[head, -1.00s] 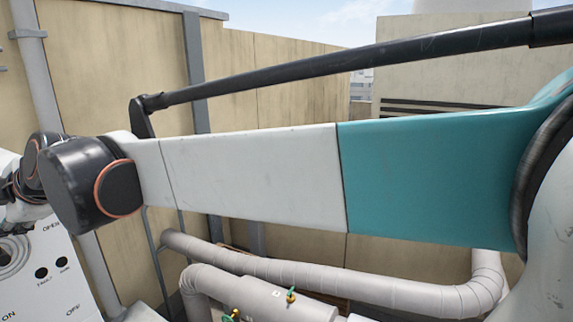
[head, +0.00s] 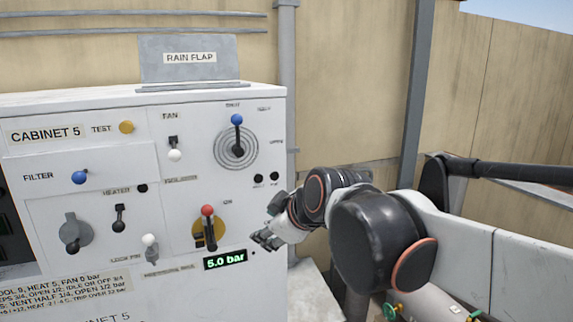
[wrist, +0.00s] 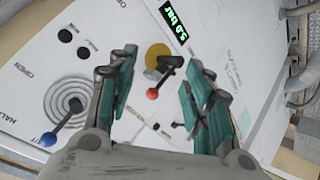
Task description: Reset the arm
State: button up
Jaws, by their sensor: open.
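My gripper (head: 268,224) hangs in front of the right edge of the white cabinet (head: 70,160), pointing toward its lower right face. It also shows in the wrist view (wrist: 160,72), with its two teal-padded fingers spread apart and nothing between them in its hold. Behind the gap is a red-knobbed lever (head: 207,212) on a yellow disc, also in the wrist view (wrist: 152,93). The lever appears apart from the fingers. My arm reaches in from the right of the head view.
The cabinet face carries a blue-knobbed lever (head: 237,120) on a ringed dial, a fan switch (head: 174,150), a filter knob (head: 79,177) and a green display (head: 226,260) reading 5.0 bar. A rain flap (head: 190,58) stands on top. A tan wall (head: 350,80) closes the back.

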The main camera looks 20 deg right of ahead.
jog(key=s+f+m+g+b, duration=0.1)
jog(key=s+f+m+b, duration=0.2)
jog(key=f+b, duration=0.3)
jog(key=s+d+f+m+g+h+b, duration=0.1)
jog(key=s+f+m+b, duration=0.2)
jog(key=f, duration=1.3)
jog(key=s+d+f+m+b, duration=0.1)
jog(key=s+f+m+b, duration=0.2)
jog(key=s+f+b, duration=0.3)
notch_tip(320, 180, down, 5)
jog(key=b, duration=0.3)
jog(key=shift+s+d+g+h, duration=0.15)
jog(key=shift+s+g+h, duration=0.05)
jog(key=shift+g+h, duration=0.2)
